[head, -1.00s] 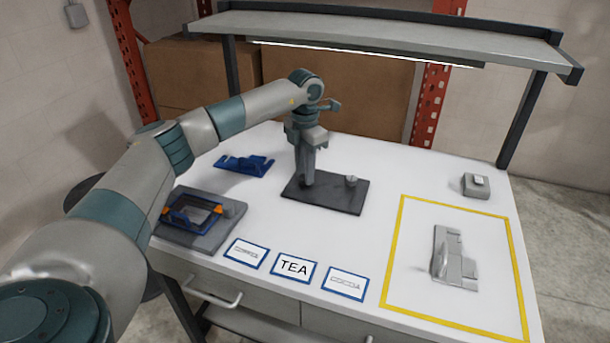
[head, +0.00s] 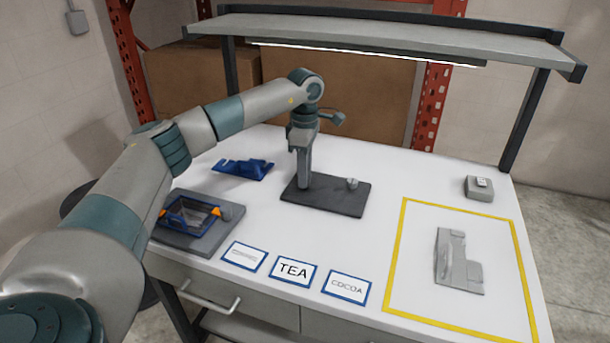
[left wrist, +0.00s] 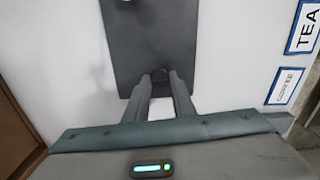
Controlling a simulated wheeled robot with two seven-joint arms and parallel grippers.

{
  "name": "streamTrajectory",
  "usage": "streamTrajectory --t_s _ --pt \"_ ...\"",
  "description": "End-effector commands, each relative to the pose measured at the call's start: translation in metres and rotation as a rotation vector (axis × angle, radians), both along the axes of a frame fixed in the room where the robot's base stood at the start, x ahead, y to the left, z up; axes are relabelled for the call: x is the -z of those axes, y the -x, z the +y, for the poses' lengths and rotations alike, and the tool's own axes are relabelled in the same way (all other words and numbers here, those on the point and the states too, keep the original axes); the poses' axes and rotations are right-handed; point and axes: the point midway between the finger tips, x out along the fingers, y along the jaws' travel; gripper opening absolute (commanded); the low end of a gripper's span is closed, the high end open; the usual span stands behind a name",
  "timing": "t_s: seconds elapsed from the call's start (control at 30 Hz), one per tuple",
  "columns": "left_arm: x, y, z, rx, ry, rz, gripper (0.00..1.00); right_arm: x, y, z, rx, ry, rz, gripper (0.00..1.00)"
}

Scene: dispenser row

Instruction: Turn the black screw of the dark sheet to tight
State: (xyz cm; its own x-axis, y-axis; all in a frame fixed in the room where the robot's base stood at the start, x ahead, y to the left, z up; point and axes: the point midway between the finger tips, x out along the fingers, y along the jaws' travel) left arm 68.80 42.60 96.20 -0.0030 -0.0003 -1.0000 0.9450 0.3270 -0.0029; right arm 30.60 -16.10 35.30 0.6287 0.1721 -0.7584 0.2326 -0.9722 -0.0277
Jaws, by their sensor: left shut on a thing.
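The dark sheet (head: 330,199) lies flat on the white table, near the middle in the head view. It also fills the upper middle of the left wrist view (left wrist: 150,35). My left gripper (head: 303,184) points straight down at the sheet's left end. In the left wrist view its two fingers (left wrist: 161,76) are close together at the sheet's near edge, shut on a small dark piece, the black screw (left wrist: 160,72). The fingers mostly hide the screw, so I cannot tell how tight it is. My right gripper is in neither view.
A small grey knob (head: 352,184) stands on the sheet's right part. A blue holder (head: 244,169) and a grey plate with a blue and orange frame (head: 190,215) lie left. Label cards, including TEA (head: 294,271), lie in front. A grey bracket (head: 459,265) lies inside a yellow outline.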

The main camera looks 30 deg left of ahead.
Motion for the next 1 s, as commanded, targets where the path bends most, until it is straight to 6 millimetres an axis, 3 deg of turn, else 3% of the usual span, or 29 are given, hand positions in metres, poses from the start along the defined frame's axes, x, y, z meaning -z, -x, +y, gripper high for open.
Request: streamTrajectory --t_s 0.4,0.7,0.73,0.8,1.0 --pt "-0.007 -0.003 0.003 0.108 -0.002 -0.014 0.00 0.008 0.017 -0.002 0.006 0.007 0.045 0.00" --pt "-0.007 -0.003 0.003 0.108 -0.003 -0.015 0.00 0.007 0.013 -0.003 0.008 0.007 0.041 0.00" --pt "-0.007 -0.003 0.003 0.108 -0.003 -0.015 0.25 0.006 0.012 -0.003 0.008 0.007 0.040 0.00" --pt "-0.006 -0.003 0.003 0.108 -0.002 -0.014 0.42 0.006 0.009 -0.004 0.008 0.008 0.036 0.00" --pt "-0.003 -0.002 0.002 0.110 -0.001 -0.007 0.42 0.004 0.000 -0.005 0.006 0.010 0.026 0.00"
